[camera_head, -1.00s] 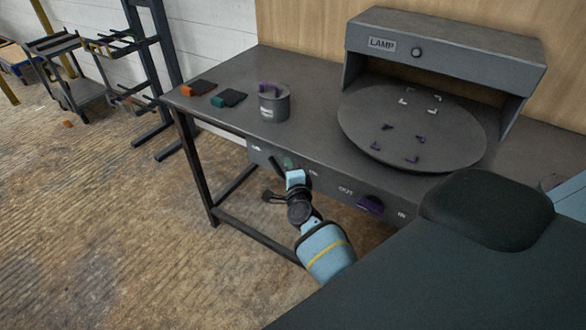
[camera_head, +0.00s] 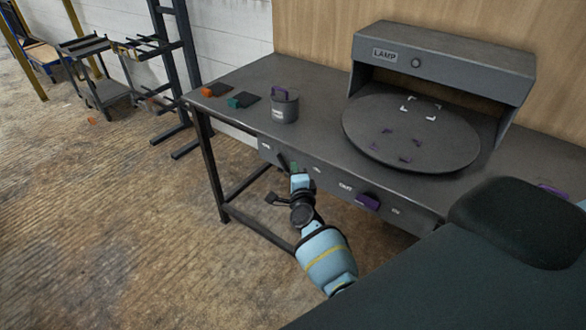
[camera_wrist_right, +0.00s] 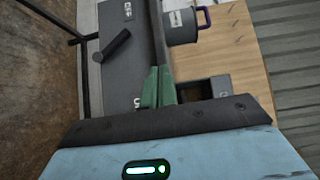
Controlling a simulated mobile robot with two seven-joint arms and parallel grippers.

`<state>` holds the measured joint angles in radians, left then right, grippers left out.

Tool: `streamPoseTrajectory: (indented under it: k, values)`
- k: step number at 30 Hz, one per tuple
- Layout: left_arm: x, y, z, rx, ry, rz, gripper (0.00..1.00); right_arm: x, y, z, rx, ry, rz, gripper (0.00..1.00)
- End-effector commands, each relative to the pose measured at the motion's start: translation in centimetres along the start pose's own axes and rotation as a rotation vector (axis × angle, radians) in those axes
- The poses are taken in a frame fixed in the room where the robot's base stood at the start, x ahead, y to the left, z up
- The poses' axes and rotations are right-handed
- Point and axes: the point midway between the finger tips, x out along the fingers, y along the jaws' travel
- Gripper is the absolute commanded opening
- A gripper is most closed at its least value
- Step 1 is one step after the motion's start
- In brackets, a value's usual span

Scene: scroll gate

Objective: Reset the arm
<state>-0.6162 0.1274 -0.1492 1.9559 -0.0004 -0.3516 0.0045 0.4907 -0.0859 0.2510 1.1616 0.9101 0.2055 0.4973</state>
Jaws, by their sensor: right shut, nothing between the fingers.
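My right gripper (camera_head: 294,168) is at the front edge of the desk, beside the desk's front panel (camera_head: 330,183). Its green fingers (camera_wrist_right: 157,88) are shut and empty in the right wrist view. A black lever handle (camera_wrist_right: 117,46) sticks out of the panel just beside the fingers, apart from them in that view. The head view does not show whether the fingertips touch the panel. My left gripper is not in view.
The desk (camera_head: 240,82) carries a grey canister (camera_head: 285,108) with a purple handle, orange and green pieces at the left, and a round plate (camera_head: 400,135) under a LAMP hood (camera_head: 440,62). A purple handle (camera_head: 367,202) juts from the panel.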

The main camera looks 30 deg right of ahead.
Motion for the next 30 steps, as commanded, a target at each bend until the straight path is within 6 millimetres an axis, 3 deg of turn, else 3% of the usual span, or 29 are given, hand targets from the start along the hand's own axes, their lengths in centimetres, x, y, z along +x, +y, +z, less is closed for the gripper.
streamPoseTrajectory:
  k: [8,11,14,23,30]
  values:
    - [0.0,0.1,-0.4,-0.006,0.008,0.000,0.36,-0.2,0.2,0.0,-0.013,-0.005,0.002,0.00]
    - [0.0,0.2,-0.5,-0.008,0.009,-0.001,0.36,-1.6,1.4,-0.1,-0.087,-0.035,0.012,0.00]
    - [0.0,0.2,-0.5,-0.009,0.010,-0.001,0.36,-4.3,3.5,-0.2,-0.240,-0.099,0.032,0.00]
    - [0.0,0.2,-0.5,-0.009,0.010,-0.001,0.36,-18.0,11.4,0.3,-0.844,-0.419,0.107,0.00]
    - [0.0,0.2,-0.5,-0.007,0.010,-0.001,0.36,-31.0,15.6,0.1,-1.268,-0.712,0.143,0.00]
